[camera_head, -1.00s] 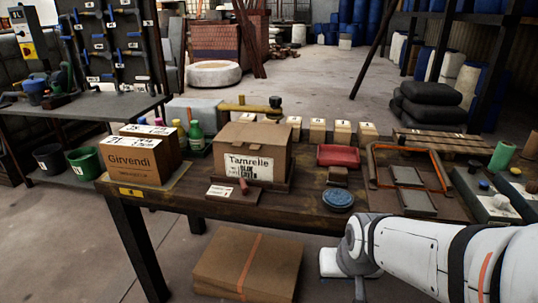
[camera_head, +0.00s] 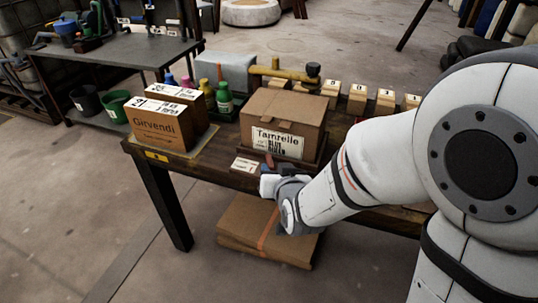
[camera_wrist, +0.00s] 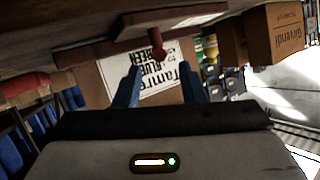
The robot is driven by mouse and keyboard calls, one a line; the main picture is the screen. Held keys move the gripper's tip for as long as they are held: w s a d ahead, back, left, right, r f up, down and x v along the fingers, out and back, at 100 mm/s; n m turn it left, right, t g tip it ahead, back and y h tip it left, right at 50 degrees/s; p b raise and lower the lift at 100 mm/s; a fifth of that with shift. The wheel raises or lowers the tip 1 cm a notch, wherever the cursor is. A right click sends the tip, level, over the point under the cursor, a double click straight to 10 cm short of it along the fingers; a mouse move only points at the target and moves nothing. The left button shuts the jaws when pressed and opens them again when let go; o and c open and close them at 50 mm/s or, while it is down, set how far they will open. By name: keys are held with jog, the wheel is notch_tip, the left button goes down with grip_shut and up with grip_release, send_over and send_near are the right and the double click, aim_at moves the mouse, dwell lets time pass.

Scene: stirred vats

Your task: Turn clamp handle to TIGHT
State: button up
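A small red handle (camera_head: 269,160), which looks like the clamp handle, stands at the table's front edge before the Tamrelle box. In the wrist view the red handle (camera_wrist: 157,50) shows between and beyond my fingertips, its knob towards me. My gripper (camera_head: 270,184) is just in front of the handle. Its two blue fingers are apart with nothing between them; my gripper also shows in the wrist view (camera_wrist: 160,85). A white card (camera_head: 245,165) lies left of the handle; its print is too small to read. I cannot see a TIGHT mark.
The Tamrelle box (camera_head: 283,118) stands right behind the handle on the wooden table (camera_head: 233,180). The Girvendi box (camera_head: 162,130) and several bottles are to the left. A flat carton (camera_head: 262,232) lies on the floor below.

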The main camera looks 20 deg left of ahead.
aim_at(272, 165)
jog(key=p, duration=0.1)
jog(key=w+p, duration=0.1)
jog(key=shift+w+a+f+p, duration=0.1)
jog(key=shift+a+f+p, duration=0.05)
jog(key=shift+a+p, duration=0.2)
jog(key=b+x, duration=0.1)
jog(key=x, duration=0.4)
jog(key=shift+f, duration=0.25)
jog(key=shift+c, duration=0.6)
grip_shut()
